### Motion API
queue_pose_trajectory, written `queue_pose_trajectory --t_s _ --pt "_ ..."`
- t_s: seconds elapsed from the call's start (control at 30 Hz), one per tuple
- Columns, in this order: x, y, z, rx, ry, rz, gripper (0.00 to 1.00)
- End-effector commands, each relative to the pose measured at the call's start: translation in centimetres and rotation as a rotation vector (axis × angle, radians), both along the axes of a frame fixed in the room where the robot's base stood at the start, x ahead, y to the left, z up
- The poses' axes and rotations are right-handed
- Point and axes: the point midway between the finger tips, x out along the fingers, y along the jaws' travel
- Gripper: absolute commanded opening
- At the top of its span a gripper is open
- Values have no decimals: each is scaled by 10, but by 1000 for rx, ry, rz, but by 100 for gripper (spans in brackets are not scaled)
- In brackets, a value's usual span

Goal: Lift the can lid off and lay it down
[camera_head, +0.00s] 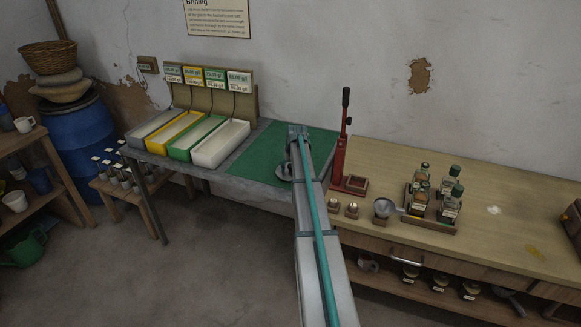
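My arm reaches up the middle of the head view to the green mat on the grey table. Its upper link hides part of the mat, and I cannot make out my gripper's fingers. A small dark grey round thing (284,171) shows at the left edge of the arm, over the mat. It is partly hidden, and I cannot tell whether it is the can, its lid or part of my gripper. No other can or lid can be told for sure.
The green mat (262,158) is bare left of my arm. Several coloured trays (205,143) stand left of it. A red lever press (342,160) stands close to the arm's right. The wooden bench (500,205) holds a bottle rack (432,222) and a funnel (384,208).

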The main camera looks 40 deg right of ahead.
Motion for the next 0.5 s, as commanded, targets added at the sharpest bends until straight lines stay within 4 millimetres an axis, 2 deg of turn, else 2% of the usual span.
queue_pose_trajectory --t_s 0.33,0.5 --pt "-2 1 4 0 0 0 56" --pt "-9 4 23 -2 -2 0 56"
